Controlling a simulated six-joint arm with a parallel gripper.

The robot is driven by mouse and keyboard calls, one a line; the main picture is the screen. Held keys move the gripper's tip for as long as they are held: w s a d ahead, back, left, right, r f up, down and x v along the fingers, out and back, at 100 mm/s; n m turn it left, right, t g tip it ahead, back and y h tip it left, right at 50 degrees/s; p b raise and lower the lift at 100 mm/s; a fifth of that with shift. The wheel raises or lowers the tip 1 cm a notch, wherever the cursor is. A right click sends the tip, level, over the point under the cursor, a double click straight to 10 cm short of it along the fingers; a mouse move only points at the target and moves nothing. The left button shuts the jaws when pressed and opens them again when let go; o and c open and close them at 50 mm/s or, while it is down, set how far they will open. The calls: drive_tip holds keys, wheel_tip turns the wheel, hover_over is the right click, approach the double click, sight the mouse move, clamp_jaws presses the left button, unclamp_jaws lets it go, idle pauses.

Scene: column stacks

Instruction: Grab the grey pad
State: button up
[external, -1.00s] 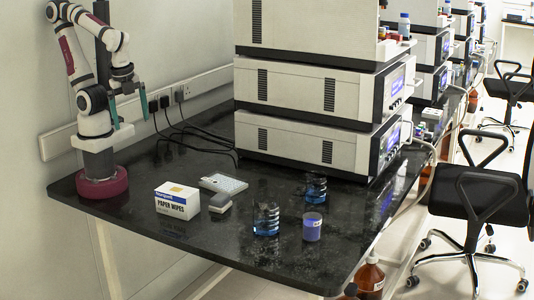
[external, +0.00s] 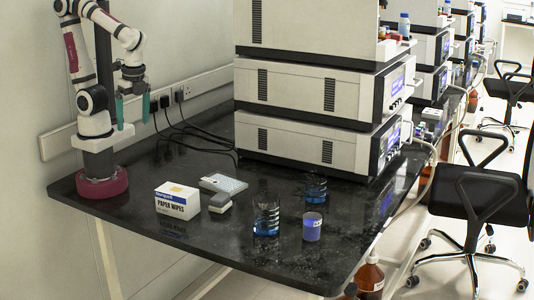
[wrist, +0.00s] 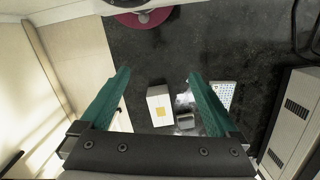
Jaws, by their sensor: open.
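The grey pad (external: 218,200) appears to be the small grey block with a pale lower part, lying on the black bench just right of the paper wipes box. In the wrist view the grey pad (wrist: 186,121) shows as a dark grey piece between the box and the white well plate, left of my right finger. My gripper (external: 133,122) has two teal fingers and hangs high above the bench's left back side, well apart from the pad. In the wrist view my gripper (wrist: 159,75) is open, with nothing between its fingers.
The paper wipes box (external: 178,201) stands left of the pad, and the well plate (external: 223,183) lies behind it. Glass beakers with blue liquid (external: 267,221) and a blue-labelled jar (external: 312,228) stand to the right. Stacked instruments (external: 300,90) fill the back; cables run behind.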

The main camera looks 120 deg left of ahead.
drive_tip(key=w+f+n+g+h, duration=0.1)
drive_tip(key=w+f+n+h, duration=0.3)
drive_tip(key=w+n, duration=0.5)
drive_tip(key=n+t+h, duration=0.8)
drive_tip(key=n+h, duration=0.1)
drive_tip(key=n, duration=0.7)
approach(220, 196)
drive_tip(key=shift+d, duration=0.35)
drive_tip(key=shift+n+t, duration=0.4)
drive_tip(key=shift+n, duration=0.1)
drive_tip(key=x, duration=0.7)
drive_tip(key=shift+f, duration=0.35)
drive_tip(key=shift+y, duration=0.3)
clamp_jaws()
